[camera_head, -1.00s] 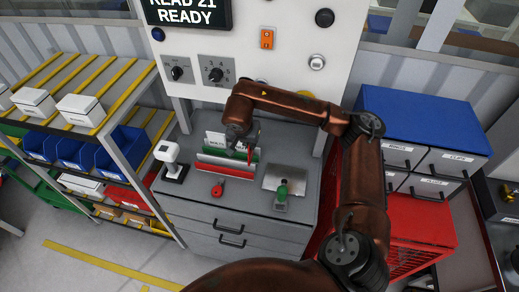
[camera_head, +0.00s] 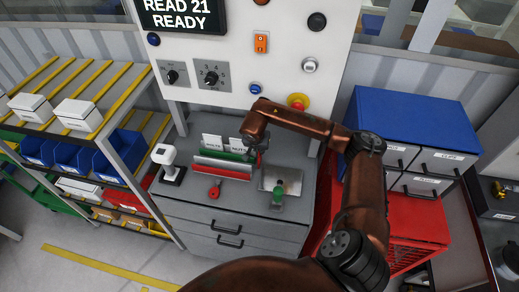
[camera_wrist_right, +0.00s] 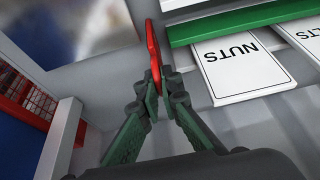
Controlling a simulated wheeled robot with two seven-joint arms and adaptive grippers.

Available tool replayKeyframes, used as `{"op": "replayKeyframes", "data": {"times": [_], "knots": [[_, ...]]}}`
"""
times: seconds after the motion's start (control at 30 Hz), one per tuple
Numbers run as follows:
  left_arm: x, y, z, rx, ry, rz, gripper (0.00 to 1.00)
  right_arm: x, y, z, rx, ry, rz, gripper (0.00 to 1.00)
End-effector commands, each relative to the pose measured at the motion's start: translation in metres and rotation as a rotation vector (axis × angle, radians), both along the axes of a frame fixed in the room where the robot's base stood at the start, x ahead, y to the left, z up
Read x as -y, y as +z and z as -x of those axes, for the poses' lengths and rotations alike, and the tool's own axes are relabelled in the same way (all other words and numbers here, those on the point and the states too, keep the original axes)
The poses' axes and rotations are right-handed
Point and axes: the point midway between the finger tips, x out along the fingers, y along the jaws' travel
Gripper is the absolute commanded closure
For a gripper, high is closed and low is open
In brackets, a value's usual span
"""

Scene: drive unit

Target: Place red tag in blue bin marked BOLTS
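My right gripper (camera_head: 257,143) is over the back of the grey counter, at the right end of the card rack. In the right wrist view its two fingers (camera_wrist_right: 157,88) are closed together on a thin red tag (camera_wrist_right: 153,50), seen nearly edge-on. The tag does not show clearly in the head view. Several blue bins stand on the left shelf: a left one (camera_head: 38,148), a middle one (camera_head: 74,156) and a right one (camera_head: 113,158). Their labels are too small to read, so I cannot tell which says BOLTS. My left gripper is not in view.
The rack has a green strip (camera_head: 225,155) and a red strip (camera_head: 222,170). A card reading NUTS (camera_wrist_right: 240,68) lies by the green strip. A white device (camera_head: 170,160), a red item (camera_head: 215,190) and a green-handled stamp (camera_head: 279,194) stand on the counter. A shelf post (camera_head: 150,190) borders the bins.

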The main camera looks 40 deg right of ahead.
Motion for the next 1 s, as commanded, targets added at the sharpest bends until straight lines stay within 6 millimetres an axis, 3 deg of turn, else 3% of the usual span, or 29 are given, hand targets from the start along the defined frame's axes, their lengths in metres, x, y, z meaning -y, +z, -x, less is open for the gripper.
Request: {"op": "replayKeyframes", "data": {"times": [0.27,0.57,0.87,1.0], "knots": [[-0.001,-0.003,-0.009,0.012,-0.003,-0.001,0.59,0.000,-0.003,0.000,0.001,0.001,0.000,1.00],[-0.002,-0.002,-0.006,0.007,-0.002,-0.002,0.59,0.000,-0.002,0.000,0.001,0.001,0.000,0.78],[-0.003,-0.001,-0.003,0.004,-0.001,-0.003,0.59,-0.001,0.000,0.000,0.001,0.000,0.000,0.78],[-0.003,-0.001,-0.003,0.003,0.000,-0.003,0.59,-0.004,0.013,0.001,0.006,0.002,0.002,0.78]]}}
